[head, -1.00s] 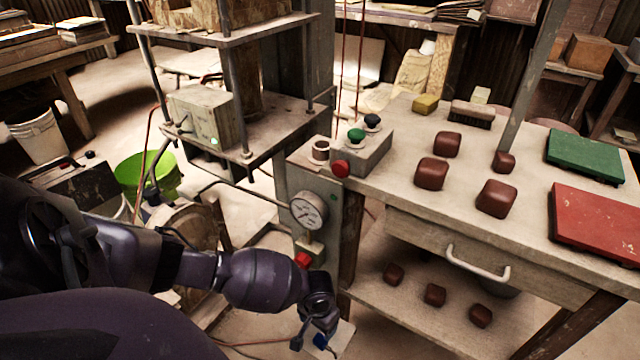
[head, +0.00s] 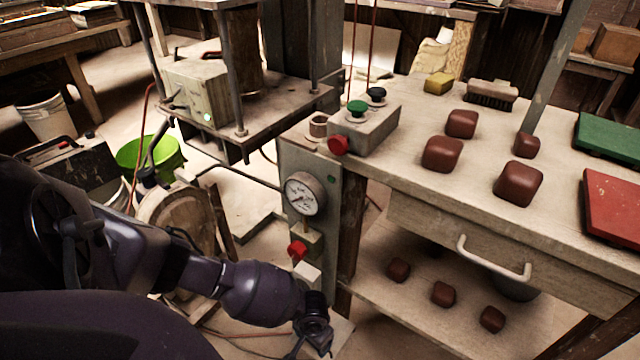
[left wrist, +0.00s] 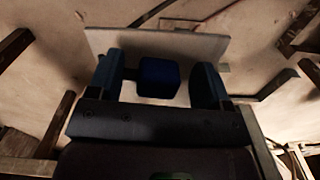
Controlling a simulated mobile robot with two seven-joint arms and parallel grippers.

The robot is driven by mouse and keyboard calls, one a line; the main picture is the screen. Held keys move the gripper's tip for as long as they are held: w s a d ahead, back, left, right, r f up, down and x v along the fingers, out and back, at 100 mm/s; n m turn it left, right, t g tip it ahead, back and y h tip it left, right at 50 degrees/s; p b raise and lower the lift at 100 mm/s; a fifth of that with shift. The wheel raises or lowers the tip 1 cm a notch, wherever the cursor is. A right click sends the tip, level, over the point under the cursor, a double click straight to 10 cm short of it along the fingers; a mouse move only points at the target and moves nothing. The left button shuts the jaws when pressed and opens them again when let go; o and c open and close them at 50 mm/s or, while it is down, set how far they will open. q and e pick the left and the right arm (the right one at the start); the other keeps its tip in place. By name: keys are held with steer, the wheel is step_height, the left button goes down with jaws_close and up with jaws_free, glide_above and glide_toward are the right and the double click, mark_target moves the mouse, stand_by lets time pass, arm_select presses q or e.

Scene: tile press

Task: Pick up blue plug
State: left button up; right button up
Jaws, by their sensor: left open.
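The blue plug (left wrist: 158,77) shows in the left wrist view as a dark blue block over a pale flat board (left wrist: 205,48). My left gripper (left wrist: 158,82) is open, with one finger on each side of the plug. Gaps show between the plug and both fingers. In the head view my left gripper (head: 318,342) is low at the bottom edge, below the gauge panel, and I cannot make out the plug there. My right gripper is in neither view.
The panel's pressure gauge (head: 304,194), red knob (head: 297,249) and a white block (head: 307,275) are just above my left gripper. The workbench (head: 400,195) with its drawer handle (head: 490,262) and lower shelf (head: 410,305) stands to the right. A cable (head: 250,337) lies on the floor.

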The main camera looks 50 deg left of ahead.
arm_select(q)
steer(key=shift+w+r, duration=0.1)
steer(key=shift+w, duration=0.05)
steer(key=c, duration=1)
steer(key=shift+r, duration=0.1)
